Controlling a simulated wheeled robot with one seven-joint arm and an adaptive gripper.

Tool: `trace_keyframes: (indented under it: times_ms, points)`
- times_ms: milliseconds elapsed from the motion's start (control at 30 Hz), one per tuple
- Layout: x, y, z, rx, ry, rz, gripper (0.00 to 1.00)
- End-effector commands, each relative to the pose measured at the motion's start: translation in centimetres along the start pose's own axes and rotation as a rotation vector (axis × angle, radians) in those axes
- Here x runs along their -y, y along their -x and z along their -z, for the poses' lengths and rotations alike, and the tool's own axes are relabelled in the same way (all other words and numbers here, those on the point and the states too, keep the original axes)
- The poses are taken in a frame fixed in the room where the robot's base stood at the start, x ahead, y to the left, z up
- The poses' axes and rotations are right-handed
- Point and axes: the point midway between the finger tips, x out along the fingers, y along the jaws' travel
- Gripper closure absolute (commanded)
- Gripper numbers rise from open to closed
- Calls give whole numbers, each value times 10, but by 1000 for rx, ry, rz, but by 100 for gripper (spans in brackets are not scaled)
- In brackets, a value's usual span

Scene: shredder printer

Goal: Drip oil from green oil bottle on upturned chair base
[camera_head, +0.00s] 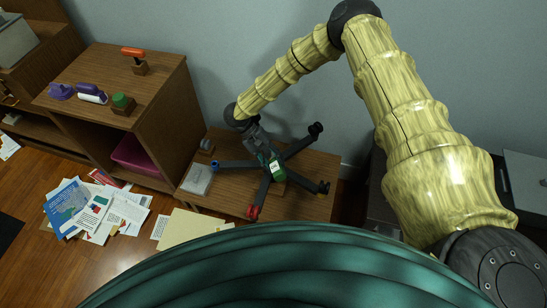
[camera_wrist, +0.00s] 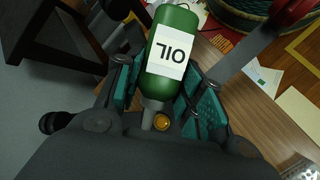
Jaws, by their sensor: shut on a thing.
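The green oil bottle (camera_wrist: 170,70), with a white OIL label, is held between the teal-padded fingers of my gripper (camera_wrist: 163,88). The label reads inverted in the wrist view, and the grey nozzle points to the bottom of that picture. In the head view, my gripper (camera_head: 262,150) and the bottle (camera_head: 277,172) are over the middle of the upturned chair base (camera_head: 295,147), which lies on a low wooden table (camera_head: 312,200). Its legs end in blue, red and black casters. A small golden round part (camera_wrist: 162,122) shows beside the nozzle. No oil drop is discernible.
A grey box (camera_head: 197,179) is at the table's left. A wooden shelf unit (camera_head: 160,75) further left holds an orange-handled stamp (camera_head: 133,53), purple items (camera_head: 88,88) and a pink bin (camera_head: 135,155). Papers (camera_head: 100,212) litter the floor. A teal ribbed object (camera_head: 290,265) fills the foreground.

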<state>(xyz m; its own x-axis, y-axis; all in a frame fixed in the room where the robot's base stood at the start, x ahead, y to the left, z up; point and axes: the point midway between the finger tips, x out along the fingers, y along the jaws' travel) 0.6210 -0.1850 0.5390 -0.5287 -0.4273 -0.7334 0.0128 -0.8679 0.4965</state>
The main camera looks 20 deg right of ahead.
Motion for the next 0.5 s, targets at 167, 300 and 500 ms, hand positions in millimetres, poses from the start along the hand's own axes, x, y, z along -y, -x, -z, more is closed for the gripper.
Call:
trace_keyframes:
  times_ms: [167,300,500]
  points:
    - [1,-2,0,-30,-17,8,95]
    - [1,-2,0,-29,-16,9,95]
    - [1,-3,-1,-80,-41,18,95]
